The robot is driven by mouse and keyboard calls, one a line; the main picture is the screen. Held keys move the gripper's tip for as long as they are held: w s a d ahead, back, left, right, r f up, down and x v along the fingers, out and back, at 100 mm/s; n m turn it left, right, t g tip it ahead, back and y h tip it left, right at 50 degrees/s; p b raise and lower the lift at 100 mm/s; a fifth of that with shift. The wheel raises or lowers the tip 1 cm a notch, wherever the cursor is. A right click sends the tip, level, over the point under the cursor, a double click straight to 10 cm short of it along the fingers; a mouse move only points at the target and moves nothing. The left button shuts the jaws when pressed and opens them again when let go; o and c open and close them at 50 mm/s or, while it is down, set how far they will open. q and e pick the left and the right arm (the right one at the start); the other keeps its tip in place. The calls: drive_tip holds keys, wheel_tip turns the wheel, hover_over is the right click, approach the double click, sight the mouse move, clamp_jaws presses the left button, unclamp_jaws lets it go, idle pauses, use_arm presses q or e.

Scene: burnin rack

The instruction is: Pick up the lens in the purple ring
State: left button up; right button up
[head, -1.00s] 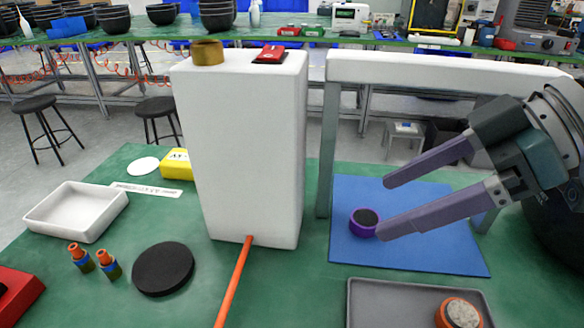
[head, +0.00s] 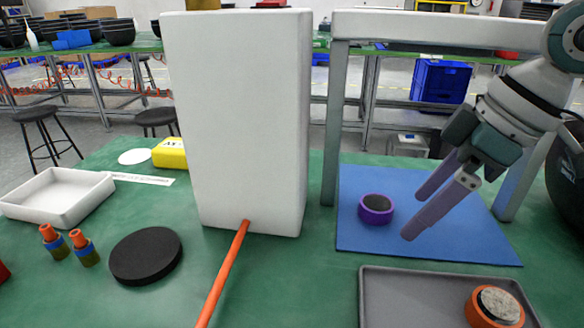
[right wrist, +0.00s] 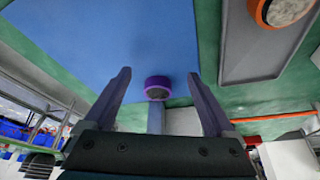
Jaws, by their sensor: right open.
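The lens in the purple ring (head: 376,209) lies on the blue mat (head: 430,235), under the white-topped frame. Its dark face shows inside the purple rim. My right gripper (head: 418,214) is open and empty, to the right of the ring and apart from it, with its fingers pointing down and left. In the right wrist view the purple ring (right wrist: 158,88) shows between the two open fingers (right wrist: 158,75), beyond them. My left gripper is not in view.
A grey tray (head: 385,300) with an orange-ringed lens (head: 494,307) stands in front of the mat. A tall white block (head: 240,130) with an orange rod (head: 225,270) stands to the left. The frame's legs (head: 332,125) flank the mat.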

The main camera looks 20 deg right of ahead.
sight(377, 203)
drive_tip(key=w+a, duration=0.1)
drive_tip(key=w, duration=0.1)
drive_tip(key=w+a, duration=0.2)
drive_tip(key=shift+w+a+f+b, duration=0.1)
drive_tip(key=shift+f+b, duration=0.25)
drive_tip(key=shift+f, duration=0.2)
clamp_jaws()
idle(0.3)
drive_tip(key=shift+r, duration=0.1)
